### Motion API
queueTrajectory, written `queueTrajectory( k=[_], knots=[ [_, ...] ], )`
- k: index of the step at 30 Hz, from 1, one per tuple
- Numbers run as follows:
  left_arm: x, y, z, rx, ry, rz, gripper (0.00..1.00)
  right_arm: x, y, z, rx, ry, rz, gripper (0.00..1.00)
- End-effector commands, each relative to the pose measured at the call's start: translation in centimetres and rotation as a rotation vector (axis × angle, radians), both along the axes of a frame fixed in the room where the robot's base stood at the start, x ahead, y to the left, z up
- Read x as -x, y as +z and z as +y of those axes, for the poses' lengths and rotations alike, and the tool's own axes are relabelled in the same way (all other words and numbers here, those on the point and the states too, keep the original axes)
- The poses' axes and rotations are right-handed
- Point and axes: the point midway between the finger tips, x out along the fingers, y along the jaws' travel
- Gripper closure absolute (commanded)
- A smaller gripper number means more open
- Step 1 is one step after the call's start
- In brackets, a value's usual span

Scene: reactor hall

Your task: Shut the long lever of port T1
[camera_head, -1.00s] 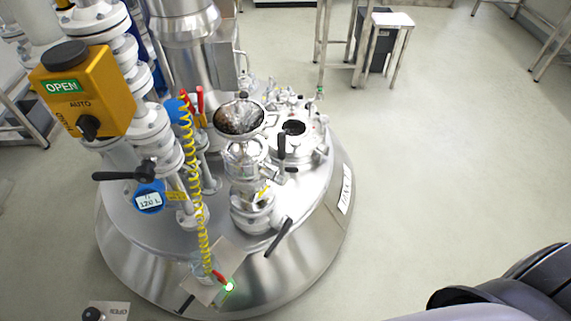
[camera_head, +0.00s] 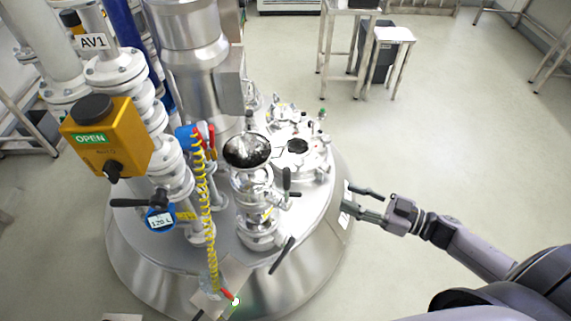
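Another long black lever (camera_head: 281,255) slants outward from the base of the stack, toward the vessel's front right. I cannot read a T1 mark on the port. My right gripper (camera_head: 358,200) is open and empty at the right edge of the vessel, its fingers pointing left. It is apart from both levers. My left gripper is out of view.
A round hatch (camera_head: 298,147) lies behind right. The floor at right is clear; a small table (camera_head: 394,34) stands far back.

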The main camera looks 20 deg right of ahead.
Motion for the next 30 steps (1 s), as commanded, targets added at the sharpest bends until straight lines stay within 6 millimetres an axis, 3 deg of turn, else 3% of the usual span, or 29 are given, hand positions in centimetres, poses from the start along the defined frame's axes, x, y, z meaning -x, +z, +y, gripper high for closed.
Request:
queueTrajectory(
  k=[2, 7, 24, 30],
  knots=[
    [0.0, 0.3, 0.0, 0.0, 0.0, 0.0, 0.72, 0.4, 1.5, 0.8, -0.012, 0.05, -0.009, 0.63],
    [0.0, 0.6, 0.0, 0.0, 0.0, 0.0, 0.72, -0.5, 1.9, 2.2, -0.019, 0.063, -0.013, 0.63],
    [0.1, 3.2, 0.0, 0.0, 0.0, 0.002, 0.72, -8.2, 2.0, 11.3, -0.019, 0.058, -0.013, 0.63],
    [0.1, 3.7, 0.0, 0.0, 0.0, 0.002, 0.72, -10.0, 1.8, 13.5, -0.018, 0.058, -0.013, 0.63]
  ],
)
